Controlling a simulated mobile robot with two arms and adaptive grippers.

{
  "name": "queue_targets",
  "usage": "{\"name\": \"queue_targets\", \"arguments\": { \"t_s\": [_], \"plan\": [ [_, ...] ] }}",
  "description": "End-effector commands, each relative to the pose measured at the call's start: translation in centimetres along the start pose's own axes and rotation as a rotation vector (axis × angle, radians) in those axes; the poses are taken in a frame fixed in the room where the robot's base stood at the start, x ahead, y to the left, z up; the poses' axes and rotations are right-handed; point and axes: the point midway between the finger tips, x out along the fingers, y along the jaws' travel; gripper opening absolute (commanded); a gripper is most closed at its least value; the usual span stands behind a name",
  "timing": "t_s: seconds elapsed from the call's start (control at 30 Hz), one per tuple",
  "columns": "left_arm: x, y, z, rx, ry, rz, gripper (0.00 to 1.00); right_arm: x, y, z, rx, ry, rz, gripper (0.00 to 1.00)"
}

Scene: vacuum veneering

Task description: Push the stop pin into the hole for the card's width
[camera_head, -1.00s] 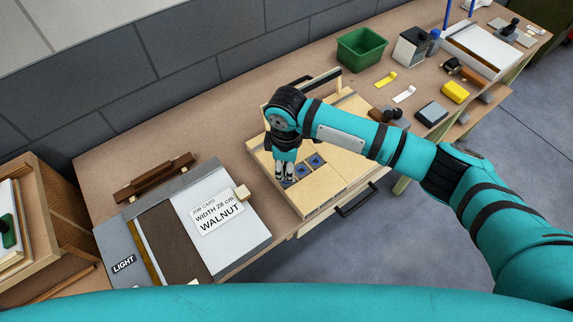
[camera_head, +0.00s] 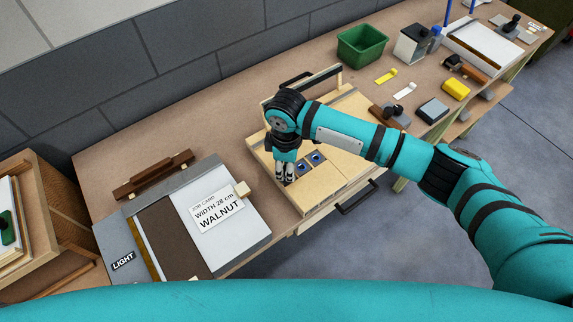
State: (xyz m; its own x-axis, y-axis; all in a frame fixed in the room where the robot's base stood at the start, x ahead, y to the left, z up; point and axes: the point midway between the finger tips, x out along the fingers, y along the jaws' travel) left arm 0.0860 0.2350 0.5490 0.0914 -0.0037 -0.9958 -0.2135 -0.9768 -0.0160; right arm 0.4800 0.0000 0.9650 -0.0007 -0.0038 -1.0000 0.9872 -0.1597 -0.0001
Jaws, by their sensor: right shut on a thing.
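The job card (camera_head: 217,212) lies on the board at the left and reads "WIDTH 28 cm WALNUT". The wooden jig (camera_head: 335,160) has a row of blue-rimmed holes; two show clear, one hole (camera_head: 301,168) and another hole (camera_head: 317,158) farther right. My right gripper (camera_head: 285,176) points down at the left end of this row. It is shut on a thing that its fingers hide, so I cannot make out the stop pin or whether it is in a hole. My left gripper is not in view.
A dark brown veneer sheet (camera_head: 172,238) lies on the left board beside a "LIGHT" label (camera_head: 123,261). A green bin (camera_head: 362,44), a yellow block (camera_head: 455,89) and small tools stand toward the far right.

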Motion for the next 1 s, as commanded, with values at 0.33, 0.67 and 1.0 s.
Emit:
{"name": "queue_targets", "arguments": {
  "t_s": [0.33,0.67,1.0],
  "plan": [
    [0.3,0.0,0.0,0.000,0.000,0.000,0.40,0.9,0.0,0.0,0.000,0.001,0.000,0.00],
    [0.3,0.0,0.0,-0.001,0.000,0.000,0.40,1.2,0.0,0.0,-0.001,0.001,0.000,0.46],
    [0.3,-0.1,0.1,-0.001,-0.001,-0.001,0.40,1.1,0.0,0.0,0.000,0.001,0.001,0.52]
  ]
}}
